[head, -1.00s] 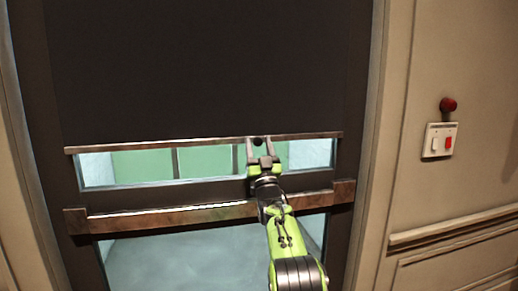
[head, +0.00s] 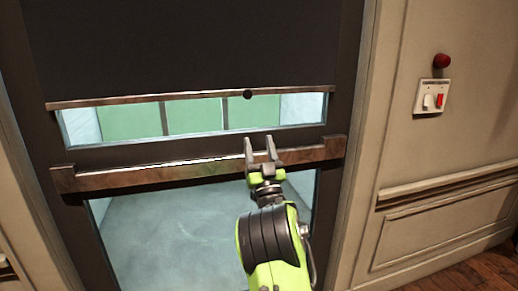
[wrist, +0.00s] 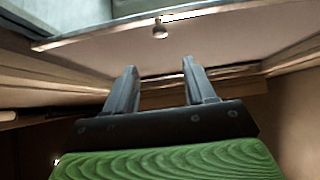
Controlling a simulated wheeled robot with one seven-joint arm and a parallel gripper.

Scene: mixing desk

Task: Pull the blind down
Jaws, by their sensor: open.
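The dark blind (head: 190,45) covers the upper part of the door window and ends in a metal bottom bar (head: 130,101). A small dark round knob (head: 248,94) sits on that bar, right of its middle. In the wrist view the knob (wrist: 160,31) shows beyond the fingertips, between them across the picture. My gripper (head: 260,142) is open and empty, below the knob in the head view and apart from it. Its two fingers (wrist: 159,68) are spread in the wrist view.
A strip of bare glass (head: 195,118) shows below the blind. A metal crossbar (head: 120,177) runs across the door under it, beside my gripper in the picture. A switch plate (head: 432,96) and a red knob (head: 442,61) are on the wall at right.

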